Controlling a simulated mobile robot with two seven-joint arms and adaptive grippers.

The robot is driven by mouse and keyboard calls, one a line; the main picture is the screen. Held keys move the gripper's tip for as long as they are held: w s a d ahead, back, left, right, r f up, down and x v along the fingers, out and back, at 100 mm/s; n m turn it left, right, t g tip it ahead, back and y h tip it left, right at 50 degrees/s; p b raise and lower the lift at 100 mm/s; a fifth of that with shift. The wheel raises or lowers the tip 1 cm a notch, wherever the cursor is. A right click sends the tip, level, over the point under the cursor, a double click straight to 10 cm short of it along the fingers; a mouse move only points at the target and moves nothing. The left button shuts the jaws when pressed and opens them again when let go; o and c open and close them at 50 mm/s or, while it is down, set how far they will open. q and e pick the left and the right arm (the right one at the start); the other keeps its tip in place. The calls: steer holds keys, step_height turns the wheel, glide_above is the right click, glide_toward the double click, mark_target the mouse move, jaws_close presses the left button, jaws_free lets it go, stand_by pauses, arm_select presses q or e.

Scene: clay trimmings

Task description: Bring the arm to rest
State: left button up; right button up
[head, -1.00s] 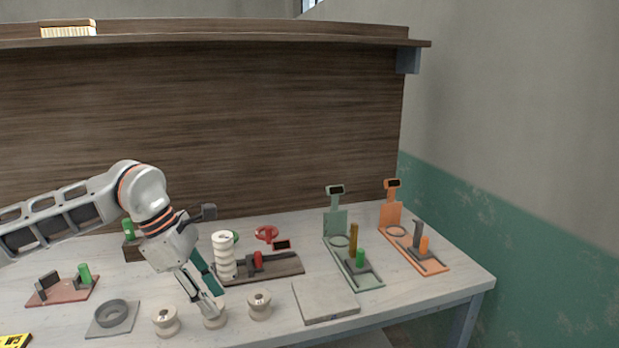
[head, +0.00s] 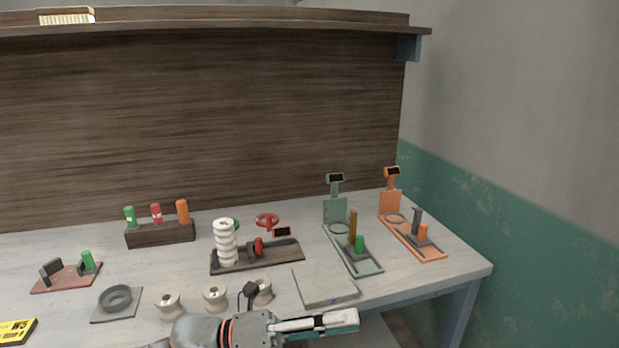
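My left gripper (head: 352,322) is at the bottom of the head view, in front of the table's near edge. Its fingers point right. They overlap in this side view, so their gap cannot be made out, and nothing shows held in them. My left arm comes in low, with its lower part cut off by the frame. Cream spools stand in a row just beyond it: a left one (head: 168,304), a middle one (head: 215,297) and a right one (head: 264,294), partly covered by a dark part of my wrist. My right gripper is not in view.
The table (head: 245,318) holds a grey slab (head: 325,286), a grey ring on a plate (head: 115,299), a white stack on a dark board (head: 225,245), a green stand (head: 335,213), an orange stand (head: 391,203) and a wooden block with coloured cylinders (head: 160,235).

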arm_select(q)
steer(key=w+a+f+n+t+y, duration=0.2)
steer(key=a+f+n+t+y, duration=0.35)
steer(key=n, duration=0.75)
steer(key=w+a+f+n+t+y, duration=0.25)
steer(key=a+f+n+t, duration=0.35)
steer(key=f+n+t, duration=0.5)
steer(key=s+a+f+n+g+y, duration=0.3)
steer(key=s+a+f+n, duration=0.3)
steer(key=f, duration=0.4)
steer(key=s+a+f+n+g+y, duration=0.3)
steer(key=s+a+f+n+y, duration=0.3)
steer(key=s+f, duration=0.4)
steer(key=shift+a+f+n+g, duration=0.3)
steer(key=shift+a+n, duration=0.2)
steer(key=shift+a, duration=0.4)
